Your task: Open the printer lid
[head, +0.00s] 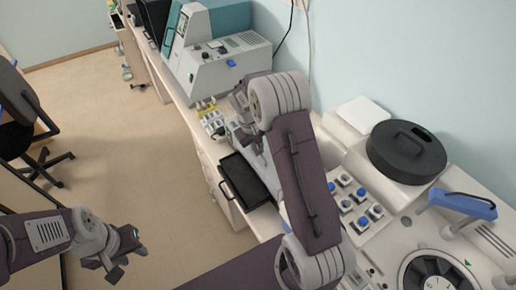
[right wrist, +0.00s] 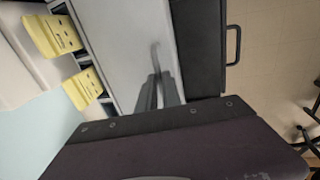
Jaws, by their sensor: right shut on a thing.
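The printer is mostly hidden behind my right arm in the head view. Its pale grey top panel (right wrist: 125,45), which looks like the lid, fills the middle of the right wrist view. My right gripper (right wrist: 160,82) is over this panel, its two dark fingers shut on a thin grey upright piece (right wrist: 155,55) that looks like the lid's handle. The panel looks flat, but I cannot tell whether it is raised. A black tray with a bar handle (head: 248,182) sits beside it; it also shows in the right wrist view (right wrist: 198,50). My left gripper (head: 130,264) is open and empty above the floor.
A grey and teal machine (head: 228,72) stands further along the counter.

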